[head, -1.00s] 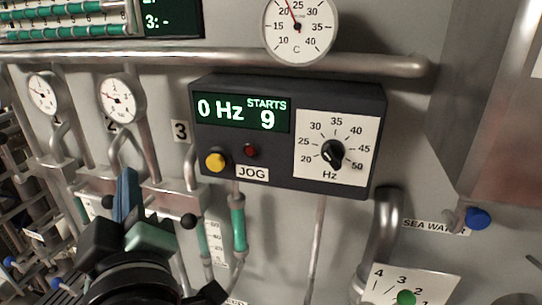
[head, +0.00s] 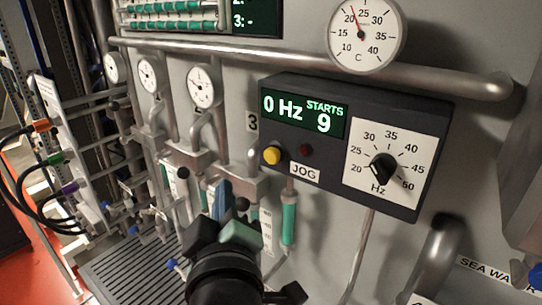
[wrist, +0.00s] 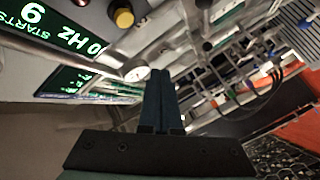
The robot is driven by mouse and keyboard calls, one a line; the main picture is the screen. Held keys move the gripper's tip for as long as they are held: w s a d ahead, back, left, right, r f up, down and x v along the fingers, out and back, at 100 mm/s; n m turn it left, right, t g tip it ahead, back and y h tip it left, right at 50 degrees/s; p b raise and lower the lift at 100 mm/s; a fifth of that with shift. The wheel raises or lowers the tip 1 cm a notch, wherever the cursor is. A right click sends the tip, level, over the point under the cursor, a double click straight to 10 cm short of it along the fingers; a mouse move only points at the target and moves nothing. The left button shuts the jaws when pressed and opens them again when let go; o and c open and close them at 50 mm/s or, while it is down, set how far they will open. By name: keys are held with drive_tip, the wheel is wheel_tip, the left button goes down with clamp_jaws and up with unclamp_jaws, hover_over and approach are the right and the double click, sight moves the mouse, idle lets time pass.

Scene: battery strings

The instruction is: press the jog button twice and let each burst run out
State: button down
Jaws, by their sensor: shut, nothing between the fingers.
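The dark control box (head: 330,180) is on the wall in the head view. Its green display (head: 304,112) reads 0 Hz and STARTS 9. A yellow button (head: 271,155) sits at its lower left, beside a dark red lamp (head: 305,150) and above the JOG label (head: 304,172). The yellow button also shows at the top of the wrist view (wrist: 123,17). My gripper (head: 221,192) is shut and empty, below and left of the button and apart from it. Its closed blue fingers show in the wrist view (wrist: 160,88).
A white Hz dial (head: 390,168) with a black knob is on the box's right. Gauges (head: 204,86) and pipes line the wall to the left. A metal pipe (head: 330,60) runs above the box.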

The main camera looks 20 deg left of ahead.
approach(266, 157)
drive_tip(key=w+a, duration=0.3)
drive_tip(key=w, duration=0.1)
drive_tip(key=shift+w+a+f, duration=0.1)
drive_tip(key=shift+a+f, duration=0.15)
drive_tip(key=shift+a, duration=0.15)
drive_tip(key=shift+w, duration=0.1)
idle(1.6)
drive_tip(key=shift+w+d, duration=0.15)
drive_tip(key=shift+w, duration=0.15)
drive_tip(key=shift+w+d+b, duration=0.2)
drive_tip(key=shift+w+b, duration=0.1)
drive_tip(key=shift+w, duration=0.25)
idle(1.0)
drive_tip(key=shift+s, duration=0.15)
drive_tip(key=shift+s+a, duration=0.35)
drive_tip(key=shift+s, duration=0.45)
drive_tip(key=s, duration=0.1)
drive_tip(key=s+a, duration=0.1)
drive_tip(key=s, duration=0.2)
drive_tip(key=shift+s+a, duration=0.35)
